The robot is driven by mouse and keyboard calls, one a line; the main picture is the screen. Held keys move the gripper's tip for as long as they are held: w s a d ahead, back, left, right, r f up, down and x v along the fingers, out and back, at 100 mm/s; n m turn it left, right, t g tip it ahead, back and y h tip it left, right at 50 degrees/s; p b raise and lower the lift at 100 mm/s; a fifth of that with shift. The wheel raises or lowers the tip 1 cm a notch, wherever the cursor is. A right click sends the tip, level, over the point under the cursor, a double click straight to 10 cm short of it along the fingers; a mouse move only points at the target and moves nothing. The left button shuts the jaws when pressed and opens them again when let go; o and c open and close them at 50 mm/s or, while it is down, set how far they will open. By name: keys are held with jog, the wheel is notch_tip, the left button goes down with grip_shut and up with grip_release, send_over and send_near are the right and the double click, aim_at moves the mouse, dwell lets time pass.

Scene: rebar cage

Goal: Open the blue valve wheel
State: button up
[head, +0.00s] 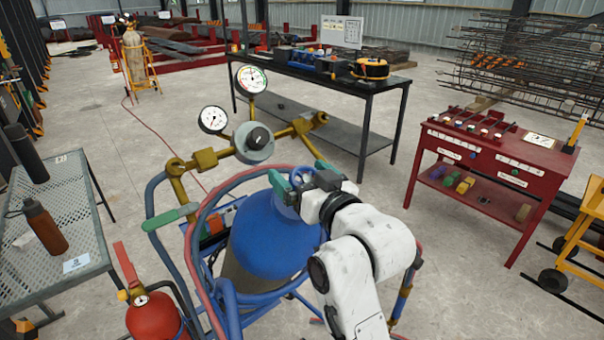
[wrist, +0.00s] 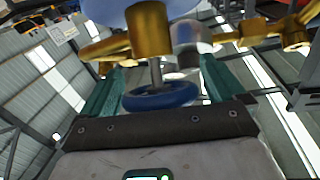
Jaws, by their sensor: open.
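The blue valve wheel (wrist: 160,96) sits between the two teal fingers of my gripper (wrist: 162,72) in the wrist view, below a brass valve body (wrist: 150,38) and its grey stem. Gaps show between the wheel and both fingers, so my gripper is open around it and not clamped. In the head view my gripper (head: 301,176) is at the top of the blue gas cylinder (head: 270,240). A small part of the wheel (head: 303,174) shows between the fingers there; the rest is hidden by my gripper.
A brass regulator (head: 255,143) with two round gauges stands just left of my gripper. A blue and red tubular frame and hoses (head: 160,215) surround the cylinder. A mesh table (head: 45,225), fire extinguisher (head: 155,315) and red cart (head: 485,170) stand around, with open floor between.

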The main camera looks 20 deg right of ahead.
jog(key=c, duration=1)
jog(key=shift+r, duration=0.1)
jog(key=shift+n+y, duration=0.3)
